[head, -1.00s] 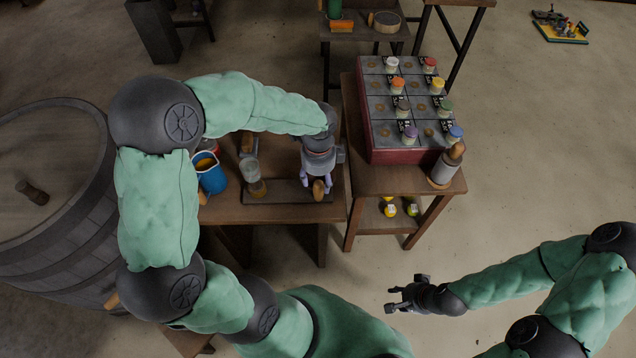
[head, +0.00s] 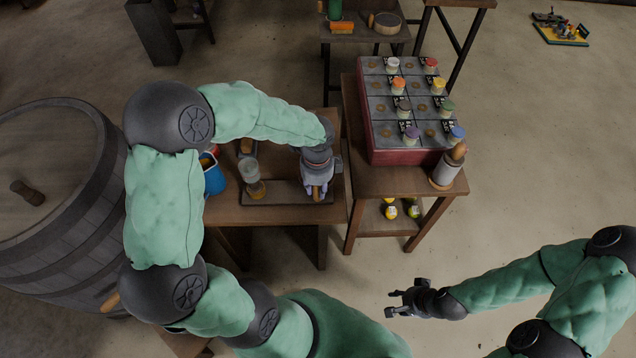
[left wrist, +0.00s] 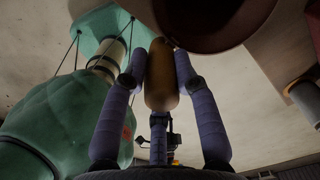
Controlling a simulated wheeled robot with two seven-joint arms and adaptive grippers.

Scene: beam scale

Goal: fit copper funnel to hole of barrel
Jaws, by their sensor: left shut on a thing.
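The barrel (head: 75,215) is large, wooden and hooped, standing at the left edge of the head view. A brown peg (head: 28,192) sits on its top; I cannot see an open hole. My left gripper (head: 317,192) is over the dark tray on the table, shut on a brown wooden handle. In the left wrist view the handle (left wrist: 161,85) lies between my left fingers (left wrist: 160,75). A dark reddish-brown round body (left wrist: 205,15) above it may be the copper funnel; the link between them is unclear. My right gripper (head: 392,303) is open and empty over the floor.
The dark tray (head: 283,192) holds a glass container. A blue jug (head: 214,180) stands left of it, partly behind my left arm.

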